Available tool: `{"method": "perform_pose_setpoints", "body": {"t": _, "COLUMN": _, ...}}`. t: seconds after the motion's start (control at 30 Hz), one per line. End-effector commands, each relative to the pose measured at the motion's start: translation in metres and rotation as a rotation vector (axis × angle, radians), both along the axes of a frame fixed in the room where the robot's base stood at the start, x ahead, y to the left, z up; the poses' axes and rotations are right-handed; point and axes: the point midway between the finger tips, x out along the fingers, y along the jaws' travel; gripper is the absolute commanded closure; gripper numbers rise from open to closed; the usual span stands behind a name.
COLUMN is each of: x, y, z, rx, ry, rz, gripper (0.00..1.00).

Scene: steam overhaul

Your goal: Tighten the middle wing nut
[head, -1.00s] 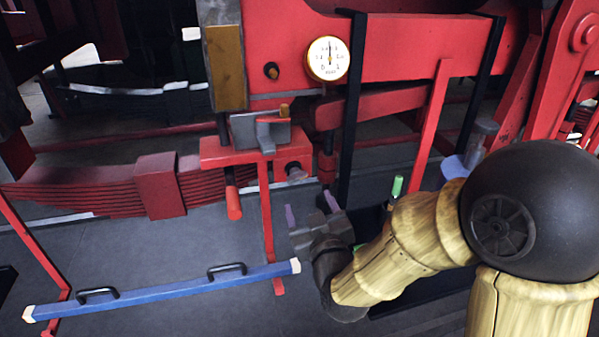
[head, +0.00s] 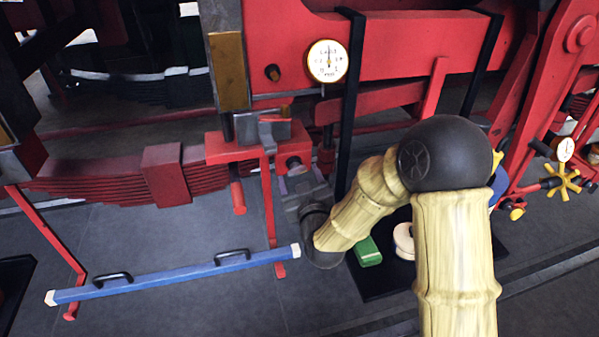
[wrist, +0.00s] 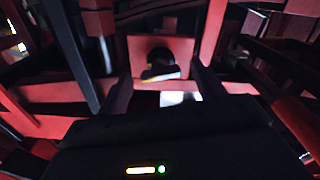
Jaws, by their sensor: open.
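My gripper (head: 301,182) is open, just below and in front of a small grey knob-like part (head: 296,163) on the right end of the red clamp block (head: 228,150). In the wrist view, the two dark fingers of my gripper (wrist: 160,82) stand apart, with nothing held between them. Beyond them is a red square plate (wrist: 140,48) with a dark rounded part (wrist: 159,64) in its middle, roughly centred between the fingers. The wing shape is too dark to make out, so I cannot tell which wing nut this is.
A dial gauge (head: 327,61) hangs above right. A red post and a blue bar with handles (head: 175,276) stand below left. A black upright (head: 350,110) is close to the right. A green block (head: 368,252) lies on a dark mat. A yellow handwheel (head: 562,182) is far right.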

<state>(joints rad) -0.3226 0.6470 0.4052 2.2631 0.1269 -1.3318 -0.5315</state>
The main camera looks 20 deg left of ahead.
Motion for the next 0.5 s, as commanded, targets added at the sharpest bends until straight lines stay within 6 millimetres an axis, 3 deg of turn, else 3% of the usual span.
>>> {"method": "perform_pose_setpoints", "body": {"t": 0.37, "x": 0.0085, "y": 0.0045, "z": -0.0004, "rx": -0.001, "ry": 0.000, "rz": -0.001, "gripper": 0.32}}
{"method": "perform_pose_setpoints", "body": {"t": 0.4, "x": 0.0085, "y": 0.0045, "z": -0.0004, "rx": -0.001, "ry": 0.000, "rz": -0.001, "gripper": 0.34}}
{"method": "perform_pose_setpoints", "body": {"t": 0.5, "x": 0.0084, "y": 0.0044, "z": -0.0003, "rx": -0.001, "ry": 0.000, "rz": -0.001, "gripper": 0.53}}
